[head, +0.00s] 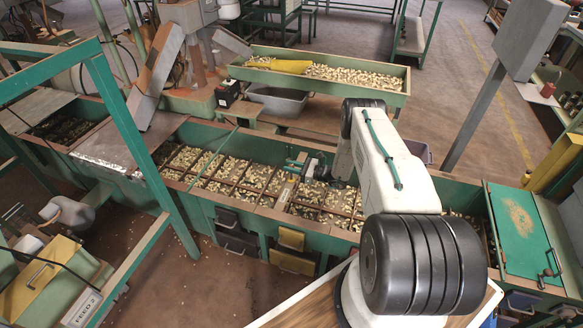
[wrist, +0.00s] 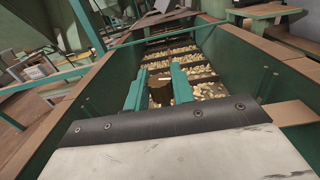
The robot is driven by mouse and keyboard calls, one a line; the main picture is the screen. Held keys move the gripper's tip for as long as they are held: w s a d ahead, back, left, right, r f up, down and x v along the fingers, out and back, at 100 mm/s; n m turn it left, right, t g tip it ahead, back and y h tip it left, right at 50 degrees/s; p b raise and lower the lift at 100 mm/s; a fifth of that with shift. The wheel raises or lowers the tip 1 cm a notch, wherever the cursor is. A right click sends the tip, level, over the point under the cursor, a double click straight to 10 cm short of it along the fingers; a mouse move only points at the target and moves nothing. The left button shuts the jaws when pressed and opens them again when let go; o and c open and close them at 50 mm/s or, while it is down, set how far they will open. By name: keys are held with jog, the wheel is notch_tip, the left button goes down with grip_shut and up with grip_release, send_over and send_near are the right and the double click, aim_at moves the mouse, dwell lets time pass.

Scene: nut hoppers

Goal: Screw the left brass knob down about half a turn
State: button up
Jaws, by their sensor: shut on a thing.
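My gripper (head: 296,166) reaches down over the long green nut hopper (head: 340,236), near its middle. In the wrist view my gripper (wrist: 159,91) has its two teal fingers on either side of a brown, round-sided thing, which looks like the brass knob (wrist: 160,95). The fingers are shut on it. Its lower part is hidden, and its turn and height are hard to read. In the head view my arm and the fingers hide the knob. I cannot make out a second knob.
Divided compartments of pale nuts run along the hopper, with green side walls (wrist: 245,66) close on both sides. A green-framed nut tray (head: 345,75) and a grey tub (head: 277,100) stand behind. A green lid (head: 520,225) is at right. A green frame post (head: 130,135) rises at left.

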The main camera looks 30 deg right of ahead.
jog(key=m+t+h, duration=0.1)
jog(key=m+h, duration=0.1)
jog(key=h, duration=0.1)
jog(key=m+t+h, duration=0.2)
jog(key=m+h, duration=0.1)
jog(key=h, duration=0.1)
jog(key=shift+a+t, duration=0.1)
jog(key=shift+t, duration=0.2)
jog(key=shift+m+h, duration=1.9)
jog(key=shift+h, duration=1.1)
jog(key=o, duration=0.9)
jog(key=shift+s+a, duration=0.15)
jog(key=shift+s, duration=1.8)
jog(key=shift+s+a, duration=0.15)
jog(key=shift+s, duration=1.75)
